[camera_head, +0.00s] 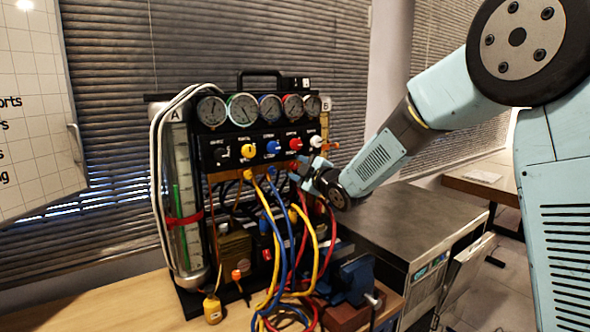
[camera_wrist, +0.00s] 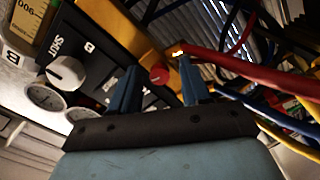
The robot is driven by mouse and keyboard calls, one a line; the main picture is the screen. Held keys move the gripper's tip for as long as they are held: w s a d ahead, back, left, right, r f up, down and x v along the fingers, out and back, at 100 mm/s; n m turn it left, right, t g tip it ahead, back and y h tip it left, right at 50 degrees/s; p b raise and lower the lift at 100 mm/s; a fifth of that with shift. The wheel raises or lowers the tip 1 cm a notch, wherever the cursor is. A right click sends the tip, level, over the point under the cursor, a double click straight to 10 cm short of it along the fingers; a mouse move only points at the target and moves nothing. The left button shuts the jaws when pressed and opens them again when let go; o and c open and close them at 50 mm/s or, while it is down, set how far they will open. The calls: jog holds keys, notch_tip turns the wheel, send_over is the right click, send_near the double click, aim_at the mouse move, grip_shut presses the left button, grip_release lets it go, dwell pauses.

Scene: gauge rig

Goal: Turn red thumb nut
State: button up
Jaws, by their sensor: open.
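A small red round part (camera_wrist: 159,75), which looks like the red thumb nut, shows in the wrist view beside the yellow strip. My gripper (camera_wrist: 158,66) is open, with one blue finger on either side of the red part in that picture. I cannot tell whether the fingers reach around it or stop short, and I see no contact. In the head view my gripper (camera_head: 308,170) is at the right side of the gauge rig, just below the knob row.
A white knob (camera_wrist: 66,73) and gauges lie left in the wrist view. A red hose (camera_wrist: 245,75) runs close past the right finger. In the head view, yellow and blue hoses (camera_head: 283,245) hang below my gripper. A grey-topped cabinet (camera_head: 415,225) stands right.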

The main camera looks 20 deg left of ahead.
grip_shut()
jog(key=shift+a, duration=0.3)
jog(key=shift+d+f, duration=0.1)
jog(key=shift+d, duration=0.1)
jog(key=shift+m, duration=0.5)
jog(key=m, duration=0.9)
jog(key=shift+d+f, duration=0.1)
jog(key=shift+d, duration=0.05)
jog(key=shift+m, duration=2.2)
